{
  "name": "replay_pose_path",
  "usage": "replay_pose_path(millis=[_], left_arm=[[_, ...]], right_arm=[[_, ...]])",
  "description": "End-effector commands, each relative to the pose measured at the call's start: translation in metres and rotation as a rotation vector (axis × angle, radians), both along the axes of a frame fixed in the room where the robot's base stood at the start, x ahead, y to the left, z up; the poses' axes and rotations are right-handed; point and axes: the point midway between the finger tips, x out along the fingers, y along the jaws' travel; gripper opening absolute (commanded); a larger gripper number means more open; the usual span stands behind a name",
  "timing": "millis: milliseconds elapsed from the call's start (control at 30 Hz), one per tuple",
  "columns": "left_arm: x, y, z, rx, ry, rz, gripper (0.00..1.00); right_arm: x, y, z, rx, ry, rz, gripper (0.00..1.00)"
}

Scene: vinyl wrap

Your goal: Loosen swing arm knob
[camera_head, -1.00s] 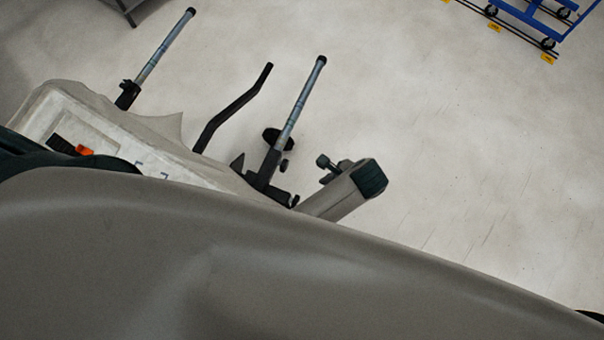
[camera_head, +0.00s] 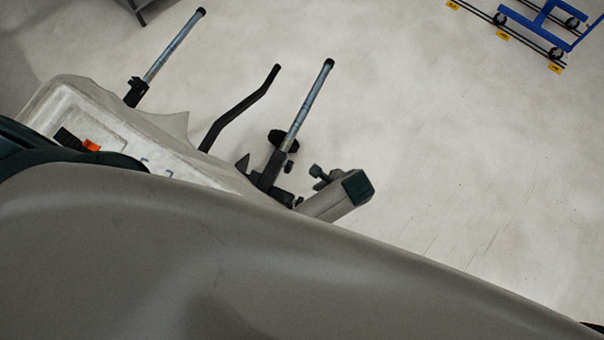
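A pale machine (camera_head: 140,145) with an upright grey post (camera_head: 307,110) stands at left centre. A small black knob (camera_head: 289,166) sits at the post's lower right side, near its dark clamp; I cannot tell for certain that it is the swing arm knob. Just right of it is a small dark end piece (camera_head: 319,174) on a grey link with a teal cap, which looks like my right arm and gripper. It appears apart from the knob, and its fingers are too small to read. My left gripper is not in view.
A black bent lever (camera_head: 240,108) and a second post (camera_head: 175,45) rise from the machine. A blue wheeled cart (camera_head: 545,25) stands on the floor at upper right. The floor (camera_head: 450,150) to the right is clear. A large grey surface, apparently my body, covers the lower part.

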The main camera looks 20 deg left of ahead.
Motion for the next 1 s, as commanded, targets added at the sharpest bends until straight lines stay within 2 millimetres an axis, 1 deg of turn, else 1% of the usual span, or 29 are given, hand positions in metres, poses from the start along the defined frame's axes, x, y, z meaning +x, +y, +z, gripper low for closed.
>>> replay_pose_path(millis=[33, 300, 400, 467, 500, 700, 1000], left_arm=[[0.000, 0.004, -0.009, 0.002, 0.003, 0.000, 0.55], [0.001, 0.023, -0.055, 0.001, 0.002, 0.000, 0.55], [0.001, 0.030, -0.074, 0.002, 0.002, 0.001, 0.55], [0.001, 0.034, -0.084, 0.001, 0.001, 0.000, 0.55], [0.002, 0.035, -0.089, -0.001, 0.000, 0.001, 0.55], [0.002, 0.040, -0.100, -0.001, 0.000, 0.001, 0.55], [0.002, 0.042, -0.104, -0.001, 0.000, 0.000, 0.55]], right_arm=[[0.000, 0.000, 0.000, 0.000, 0.000, 0.000, 0.31], [0.001, 0.000, -0.001, 0.000, -0.001, 0.000, 0.31], [0.001, 0.000, -0.010, 0.000, -0.001, 0.000, 0.31], [0.001, 0.000, -0.014, 0.000, -0.001, 0.000, 0.31], [0.000, 0.000, -0.020, 0.000, -0.001, 0.000, 0.31], [0.000, 0.002, -0.033, 0.002, -0.002, -0.001, 0.31], [0.000, 0.004, -0.037, 0.004, -0.001, -0.002, 0.31]])
